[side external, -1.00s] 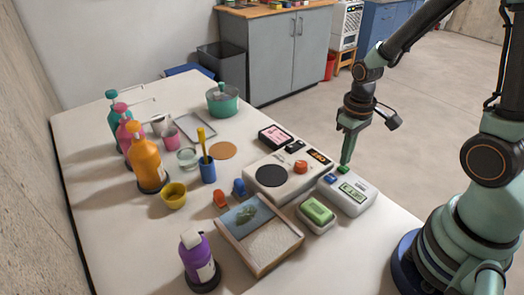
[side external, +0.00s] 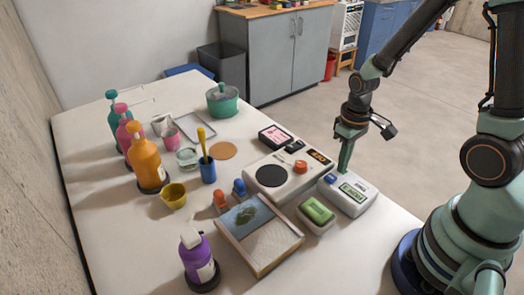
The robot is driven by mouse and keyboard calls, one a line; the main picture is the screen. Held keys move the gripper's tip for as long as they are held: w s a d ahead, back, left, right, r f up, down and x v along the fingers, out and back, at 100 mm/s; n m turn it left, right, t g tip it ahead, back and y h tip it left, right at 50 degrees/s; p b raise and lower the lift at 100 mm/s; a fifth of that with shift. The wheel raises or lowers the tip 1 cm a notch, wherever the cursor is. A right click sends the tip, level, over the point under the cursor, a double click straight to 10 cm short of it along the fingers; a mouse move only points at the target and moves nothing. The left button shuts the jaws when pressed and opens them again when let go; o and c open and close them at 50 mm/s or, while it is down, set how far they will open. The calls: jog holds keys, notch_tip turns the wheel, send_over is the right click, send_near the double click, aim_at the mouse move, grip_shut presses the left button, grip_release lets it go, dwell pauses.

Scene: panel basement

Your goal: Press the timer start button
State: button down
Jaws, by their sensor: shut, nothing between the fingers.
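The timer (side external: 361,206) is a white box with a greenish display (side external: 352,192) on the right side of the table. A blue button (side external: 330,178) sits at its upper left corner. My gripper (side external: 342,171) is shut and empty, pointing down, with its tips at the timer's far edge. The tips cover the spot of the green button, which is hidden. I cannot tell whether they touch it or how far it is pressed.
A hot plate device with a dark disc (side external: 272,175) and a red knob (side external: 300,166) stands left of the timer. A green block in a white dish (side external: 318,211) and a sand tray (side external: 272,249) lie nearer. Bottles and cups fill the table's left.

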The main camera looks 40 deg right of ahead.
jog(key=shift+s+f, duration=0.25)
notch_tip(320, 180, up, 14)
jog(key=shift+w+r, duration=0.25)
dwell(0.3)
dwell(0.5)
jog(key=s+a+r+t, duration=0.1)
jog(key=a+r+t, duration=0.4)
jog(key=r, duration=0.2)
jog(key=shift+a+t, duration=0.25)
jog(key=shift+t, duration=0.05)
jog(key=shift+s, duration=0.1)
dwell(1.2)
